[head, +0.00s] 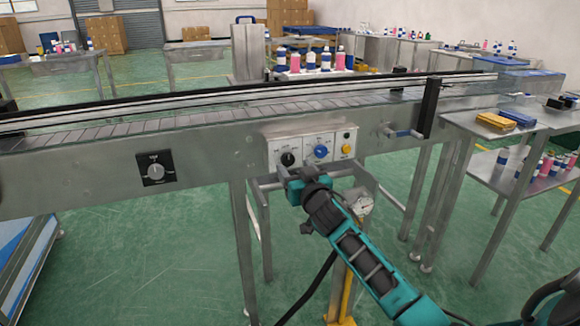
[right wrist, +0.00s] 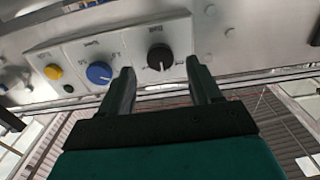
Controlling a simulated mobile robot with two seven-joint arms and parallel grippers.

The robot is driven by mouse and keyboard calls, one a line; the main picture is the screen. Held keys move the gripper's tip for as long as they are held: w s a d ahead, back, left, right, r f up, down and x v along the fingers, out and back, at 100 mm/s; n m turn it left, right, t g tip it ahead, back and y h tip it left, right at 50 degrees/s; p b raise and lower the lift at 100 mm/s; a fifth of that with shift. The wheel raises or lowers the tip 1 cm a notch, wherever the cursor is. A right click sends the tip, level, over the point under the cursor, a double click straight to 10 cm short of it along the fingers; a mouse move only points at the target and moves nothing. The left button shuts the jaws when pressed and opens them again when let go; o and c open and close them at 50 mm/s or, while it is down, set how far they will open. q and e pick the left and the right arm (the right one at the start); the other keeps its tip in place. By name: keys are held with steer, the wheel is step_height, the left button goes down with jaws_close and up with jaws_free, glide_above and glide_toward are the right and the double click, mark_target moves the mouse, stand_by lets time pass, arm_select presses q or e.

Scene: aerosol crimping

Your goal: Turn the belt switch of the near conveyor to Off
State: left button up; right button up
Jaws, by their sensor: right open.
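The near conveyor (head: 215,140) carries a pale control panel (head: 314,146) on its side. On the panel are a black knob (head: 288,159), a blue knob (head: 321,151) and a yellow button (head: 346,149). A separate dark plate with a grey dial (head: 156,168) sits further left on the conveyor side. My right gripper (head: 293,178) is just below the black knob. In the right wrist view the black knob (right wrist: 160,57) lies just beyond and between the open fingertips (right wrist: 162,70), apparently not gripped. The blue knob (right wrist: 99,72) is beside one finger. My left gripper is out of view.
A metal bracket with a blue-ended handle (head: 404,132) sticks out right of the panel. A steel side table (head: 480,130) with yellow and blue boxes stands at right. Green floor left of my arm is mostly clear.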

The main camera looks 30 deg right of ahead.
mark_target(289, 161)
steer(key=shift+b+x, duration=0.3)
steer(key=shift+x, duration=1.75)
steer(key=shift+c, duration=0.4)
steer(key=shift+c, duration=0.7)
steer(key=c, duration=0.8)
